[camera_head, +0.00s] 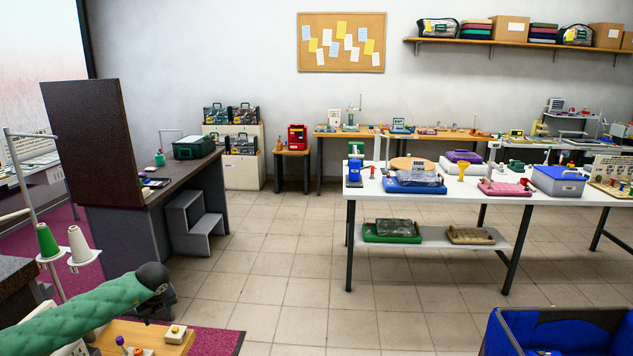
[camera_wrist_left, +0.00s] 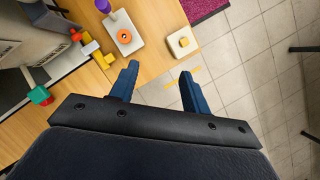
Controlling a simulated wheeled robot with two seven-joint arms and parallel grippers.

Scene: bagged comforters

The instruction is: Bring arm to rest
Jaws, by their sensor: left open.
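My left arm (camera_head: 85,315) comes in from the lower left of the head view in a green quilted sleeve, ending in a dark wrist. My left gripper shows in the left wrist view (camera_wrist_left: 160,68), with its two blue fingers apart and nothing between them. It is above the edge of a wooden table (camera_wrist_left: 150,65), which also shows in the head view (camera_head: 180,347). In the head view the fingers are too small and dark to make out clearly. My right arm and right gripper are not in view.
On the wooden table are a white block with a yellow top (camera_wrist_left: 182,42), a white plate with an orange ring (camera_wrist_left: 122,38) and small coloured blocks. Thread spools (camera_head: 47,240) stand beside my arm. A white table (camera_head: 420,195) and blue bin (camera_head: 560,330) are at right. Tiled floor between is clear.

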